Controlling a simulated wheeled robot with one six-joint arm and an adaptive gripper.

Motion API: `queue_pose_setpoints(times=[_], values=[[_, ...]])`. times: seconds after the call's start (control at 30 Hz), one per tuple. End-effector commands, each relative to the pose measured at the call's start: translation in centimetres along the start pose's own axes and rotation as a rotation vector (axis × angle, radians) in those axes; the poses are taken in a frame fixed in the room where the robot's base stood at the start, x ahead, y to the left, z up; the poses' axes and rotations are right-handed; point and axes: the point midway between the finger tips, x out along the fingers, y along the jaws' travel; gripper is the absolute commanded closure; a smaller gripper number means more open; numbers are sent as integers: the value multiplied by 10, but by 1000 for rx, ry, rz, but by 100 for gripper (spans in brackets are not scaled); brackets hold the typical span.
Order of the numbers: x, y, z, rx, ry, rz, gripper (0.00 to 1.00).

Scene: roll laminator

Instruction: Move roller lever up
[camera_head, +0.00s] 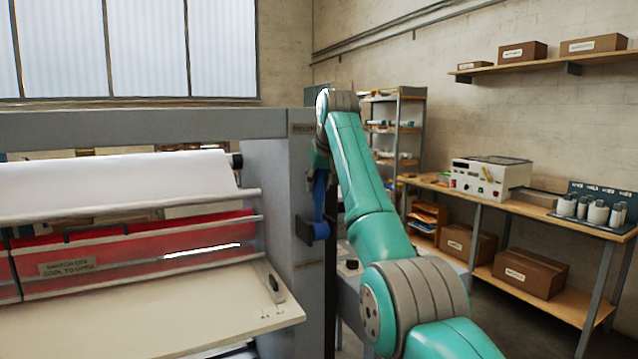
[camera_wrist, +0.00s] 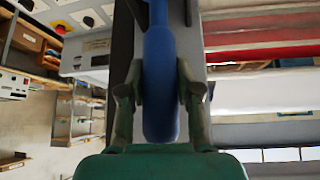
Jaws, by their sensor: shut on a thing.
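The blue roller lever (camera_head: 319,200) is on the grey end post (camera_head: 285,190) of the laminator, at the centre of the head view. Its lower end is a thicker blue block, and the slim part runs up toward my wrist. In the wrist view the lever (camera_wrist: 160,85) is a long rounded blue bar down the middle. My gripper (camera_wrist: 160,92) is shut on it, one finger on each side. In the head view the fingers are small and dark just below my wrist, so the grip is hard to make out there. Small labels sit above and below the lever; their text is too blurred to read.
The laminator's red guard (camera_head: 140,248), white roll (camera_head: 120,180) and cream feed table (camera_head: 170,315) lie left of the post. A workbench (camera_head: 540,215) with a white device (camera_head: 488,178) and jars stands at right. Shelving (camera_head: 400,120) is behind my arm.

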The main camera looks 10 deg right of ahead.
Motion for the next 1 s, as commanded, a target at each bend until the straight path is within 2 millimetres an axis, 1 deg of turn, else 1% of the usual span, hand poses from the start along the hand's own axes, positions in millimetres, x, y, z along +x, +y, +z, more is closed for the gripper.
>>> queue_pose_setpoints(times=[0.1,0.13,0.17,0.2,0.23,0.53,0.67,0.77,1.0], values=[[2,-1,0,0,1,-1,100],[2,-1,0,0,1,-1,64],[2,-1,0,0,1,-1,57],[2,-1,0,0,1,-1,47],[2,-1,0,0,1,-1,41],[0,0,0,0,2,0,41],[-8,0,-1,0,3,0,41],[-22,0,-1,0,4,0,41],[-70,0,-1,0,6,0,41]])
